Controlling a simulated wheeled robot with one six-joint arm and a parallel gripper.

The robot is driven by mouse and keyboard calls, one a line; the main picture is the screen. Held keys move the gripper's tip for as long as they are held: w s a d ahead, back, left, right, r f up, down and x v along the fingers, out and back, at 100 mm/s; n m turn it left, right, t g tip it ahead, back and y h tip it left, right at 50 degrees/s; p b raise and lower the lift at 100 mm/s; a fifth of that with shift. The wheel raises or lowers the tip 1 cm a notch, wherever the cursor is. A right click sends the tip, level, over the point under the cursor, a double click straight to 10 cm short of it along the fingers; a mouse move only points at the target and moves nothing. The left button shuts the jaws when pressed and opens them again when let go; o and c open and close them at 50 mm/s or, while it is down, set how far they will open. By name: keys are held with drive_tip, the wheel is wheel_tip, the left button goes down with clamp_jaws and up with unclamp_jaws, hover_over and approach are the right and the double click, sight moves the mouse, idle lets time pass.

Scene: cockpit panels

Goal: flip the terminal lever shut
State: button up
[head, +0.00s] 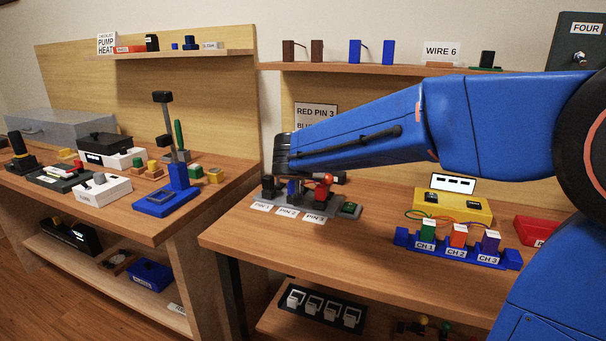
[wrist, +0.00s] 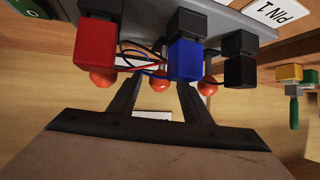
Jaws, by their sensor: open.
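The grey terminal block (head: 345,212) with labels PIN 1, PIN 2 and PIN 3 is on the right-hand bench in the head view. In the wrist view it (wrist: 228,14) carries a red plug (wrist: 96,42), a blue plug (wrist: 187,58) and a black plug (wrist: 240,70). Orange lever knobs show below the plugs; the middle knob (wrist: 159,85) is between the fingers of my gripper (wrist: 158,84). The fingers are open, and contact cannot be told. The left knob (wrist: 103,79) and right knob (wrist: 211,86) are outside them. My arm partly covers the block in the head view.
Loose wires (wrist: 145,58) run between the red and blue plugs. To the right in the head view are a yellow box (head: 452,207) and a blue CH 1 to CH 3 block (head: 402,238). A blue lever stand (head: 168,203) is on the left bench. Bare bench lies in front of the block.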

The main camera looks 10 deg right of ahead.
drive_tip(key=v, duration=1.7)
drive_tip(key=shift+s, duration=0.15)
drive_tip(key=shift+a, duration=0.1)
